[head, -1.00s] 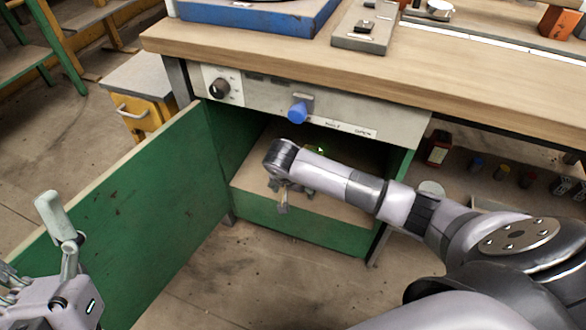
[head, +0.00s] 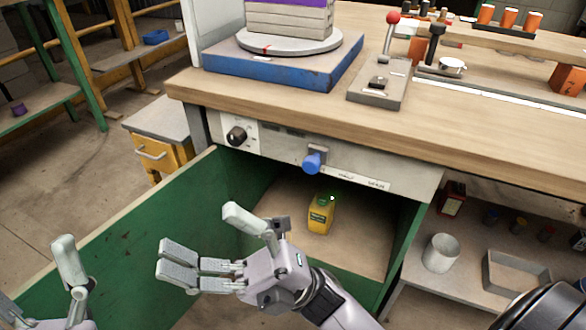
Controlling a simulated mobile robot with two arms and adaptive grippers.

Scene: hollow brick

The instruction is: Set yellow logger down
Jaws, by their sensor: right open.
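The yellow logger (head: 321,214) stands upright on the floor of the green compartment (head: 354,226) under the workbench. It has a dark green label and a small green light at its top. My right gripper (head: 206,245) is open and empty, in front and to the left of the logger, apart from it. My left gripper (head: 70,262) shows only in part at the lower left edge; its jaw opening is cut off by the frame.
The green door (head: 120,252) stands open on the left. A panel with a black knob (head: 237,136) and a blue knob (head: 313,161) runs above the compartment. A white cup (head: 440,252) and a tray (head: 514,273) sit on the right shelf.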

